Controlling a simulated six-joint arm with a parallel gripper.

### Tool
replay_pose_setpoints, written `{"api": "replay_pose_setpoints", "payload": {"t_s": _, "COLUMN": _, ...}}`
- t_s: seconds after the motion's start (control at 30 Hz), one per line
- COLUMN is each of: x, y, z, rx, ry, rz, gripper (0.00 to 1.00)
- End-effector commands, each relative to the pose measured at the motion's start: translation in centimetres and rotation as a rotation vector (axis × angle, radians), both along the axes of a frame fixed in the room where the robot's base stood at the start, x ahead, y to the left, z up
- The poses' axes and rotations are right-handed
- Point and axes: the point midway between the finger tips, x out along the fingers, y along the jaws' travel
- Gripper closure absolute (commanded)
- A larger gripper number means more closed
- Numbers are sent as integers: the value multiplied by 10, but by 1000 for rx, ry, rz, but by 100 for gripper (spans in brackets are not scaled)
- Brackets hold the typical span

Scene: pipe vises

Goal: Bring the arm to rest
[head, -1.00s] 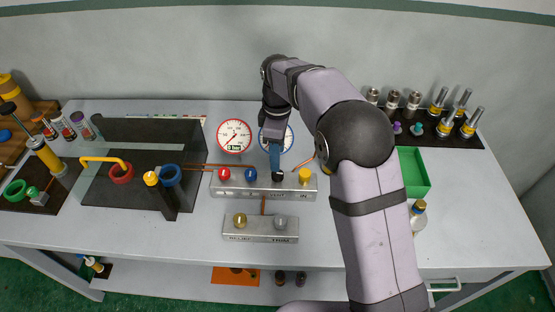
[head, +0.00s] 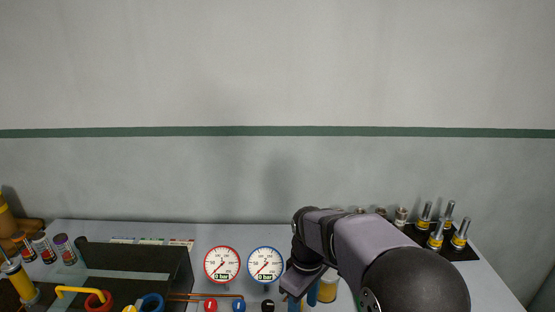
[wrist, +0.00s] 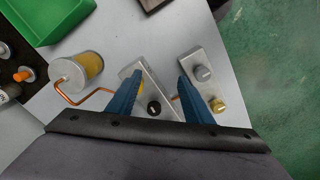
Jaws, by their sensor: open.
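My gripper (wrist: 160,75) is open and empty in the wrist view, its two blue fingers pointing down over the bench. In the head view its blue fingers (head: 304,298) show at the bottom edge, right of the blue-rimmed gauge (head: 266,265). Between the fingers in the wrist view is a metal block with a black knob (wrist: 154,107); the left finger partly hides its yellow knob. A second metal block, with a grey knob (wrist: 201,73) and a gold knob (wrist: 217,105), lies right of the fingers. I cannot tell the fingers' height above the blocks.
An amber-filled cylinder (wrist: 88,66) with a copper pipe stands left of the fingers. A green tray (wrist: 50,20) is beyond it. In the head view, metal fittings (head: 437,235) stand on a dark base at right, and a red-rimmed gauge (head: 221,264) at centre-left. The wall above is clear.

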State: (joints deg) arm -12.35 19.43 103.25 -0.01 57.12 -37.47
Motion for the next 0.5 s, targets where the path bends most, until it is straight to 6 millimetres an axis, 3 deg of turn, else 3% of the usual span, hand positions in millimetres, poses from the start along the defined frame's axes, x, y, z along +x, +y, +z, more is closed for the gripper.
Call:
{"api": "replay_pose_setpoints", "payload": {"t_s": 0.03, "x": -18, "y": -14, "z": 0, "rx": 0, "ry": 0, "rz": -91, "gripper": 54}}
{"api": "replay_pose_setpoints", "payload": {"t_s": 0.2, "x": -74, "y": -50, "z": -10, "rx": 1, "ry": -2, "rz": -392, "gripper": 54}}
{"api": "replay_pose_setpoints", "payload": {"t_s": 0.4, "x": -135, "y": -76, "z": -26, "rx": 1, "ry": 0, "rz": -681, "gripper": 54}}
{"api": "replay_pose_setpoints", "payload": {"t_s": 0.5, "x": -156, "y": -82, "z": -33, "rx": 1, "ry": 1, "rz": -777, "gripper": 54}}
